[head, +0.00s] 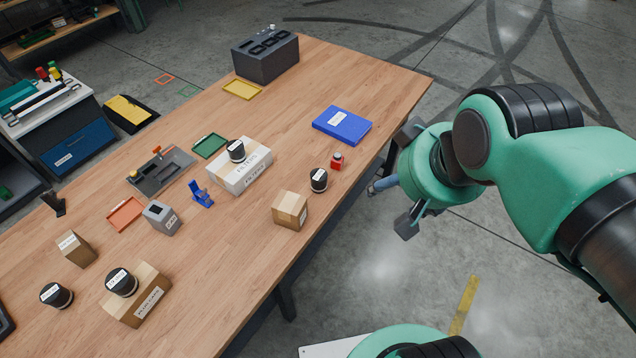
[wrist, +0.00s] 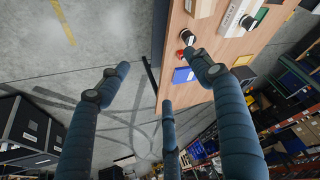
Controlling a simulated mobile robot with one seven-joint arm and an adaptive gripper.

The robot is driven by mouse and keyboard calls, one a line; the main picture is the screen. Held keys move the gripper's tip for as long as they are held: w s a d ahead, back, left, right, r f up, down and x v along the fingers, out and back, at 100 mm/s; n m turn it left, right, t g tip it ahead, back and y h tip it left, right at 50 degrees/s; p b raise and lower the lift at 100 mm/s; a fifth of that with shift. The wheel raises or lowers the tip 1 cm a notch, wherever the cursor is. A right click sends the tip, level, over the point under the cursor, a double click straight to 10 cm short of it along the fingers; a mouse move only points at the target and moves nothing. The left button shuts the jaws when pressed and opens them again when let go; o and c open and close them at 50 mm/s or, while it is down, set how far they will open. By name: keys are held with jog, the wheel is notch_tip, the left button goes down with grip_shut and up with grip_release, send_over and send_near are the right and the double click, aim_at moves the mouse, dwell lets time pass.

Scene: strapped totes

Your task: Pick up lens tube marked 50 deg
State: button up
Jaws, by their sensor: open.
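Several black lens tubes with white labels are on the wooden table; their markings are too small to read, so I cannot tell which is 50 deg. One tube (head: 319,181) stands beside a red-based object near the table's right edge. Another tube (head: 237,151) stands on the white-topped filters box. A third tube (head: 121,283) stands on a cardboard box at the lower left, and another tube (head: 56,295) stands on the table left of it. My gripper (head: 393,182) is open and empty, off the table's right edge. Its spread fingers (wrist: 160,75) show in the wrist view.
The table (head: 350,80) also holds a small cardboard box (head: 289,211), a blue case (head: 342,125), the filters box (head: 240,179), a grey slotted block (head: 265,56), a blue stand (head: 201,195) and coloured trays. Bare wood lies between them. Open floor lies right of the table.

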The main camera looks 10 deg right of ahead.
dwell(0.3)
jog(key=n+g+y+b, duration=0.2)
jog(key=n+y, duration=0.1)
jog(key=n, duration=0.4)
send_over(321, 175)
jog(key=s+d, duration=0.3)
jog(key=s, duration=0.1)
notch_tip(321, 175, down, 26)
jog(key=shift+w+a+f, duration=0.15)
jog(key=shift+a+f, duration=0.05)
jog(key=shift+f, duration=0.05)
jog(key=b+x, duration=0.1)
jog(key=x, duration=0.7)
jog(key=shift+w+f, duration=0.1)
jog(key=shift+f, duration=0.15)
jog(key=shift+f, duration=0.1)
